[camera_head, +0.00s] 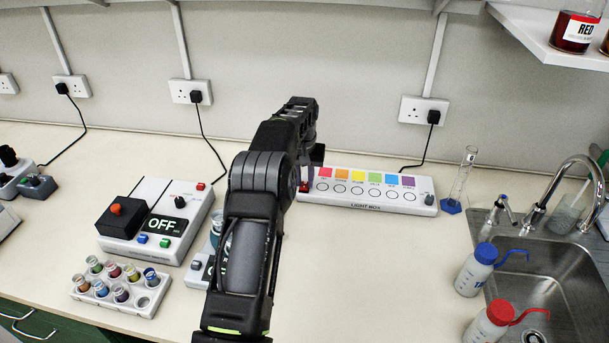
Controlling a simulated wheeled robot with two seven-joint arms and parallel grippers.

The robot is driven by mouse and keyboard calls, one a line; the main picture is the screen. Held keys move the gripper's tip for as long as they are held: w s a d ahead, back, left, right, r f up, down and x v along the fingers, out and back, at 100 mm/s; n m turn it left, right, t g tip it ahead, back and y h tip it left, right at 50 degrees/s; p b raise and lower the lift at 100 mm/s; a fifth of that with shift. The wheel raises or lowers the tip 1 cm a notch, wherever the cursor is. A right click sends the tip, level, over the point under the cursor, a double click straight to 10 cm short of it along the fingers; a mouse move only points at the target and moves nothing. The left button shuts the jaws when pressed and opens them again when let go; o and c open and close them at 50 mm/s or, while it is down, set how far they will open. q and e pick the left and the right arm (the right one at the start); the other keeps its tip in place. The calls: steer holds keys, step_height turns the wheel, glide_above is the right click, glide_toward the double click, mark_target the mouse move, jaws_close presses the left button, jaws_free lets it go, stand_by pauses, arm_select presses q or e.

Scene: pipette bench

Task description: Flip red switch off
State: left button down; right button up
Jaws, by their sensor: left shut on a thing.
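The light box (375,204) is a white panel at the back of the bench with a row of coloured squares over round spots. A small red switch (304,187) shows at its left end, partly covered by my gripper. My left arm reaches up through the middle of the view, and my left gripper (306,180) is shut at this red switch. The fingertips are small and partly hidden, so the exact contact is hard to see. My right gripper is not in view.
A white device with an OFF display (165,225) stands left of my arm, with a vial rack (150,303) before it. At right are a cylinder (462,178), wash bottles (476,270) and a sink (545,290). The bench before the light box is clear.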

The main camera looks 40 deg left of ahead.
mark_target(304, 187)
arm_select(q)
steer(key=shift+r, duration=0.1)
steer(key=c, duration=1.2)
jaws_free()
steer(key=shift+c, duration=0.2)
steer(key=r, duration=0.2)
steer(key=r+b, duration=0.1)
steer(key=r, duration=0.3)
steer(key=shift+s+d+r+b, duration=0.2)
steer(key=shift+s+r+b, duration=0.1)
steer(key=shift+s+b, duration=0.05)
steer(key=shift+r, duration=0.5)
steer(key=shift+s, duration=0.1)
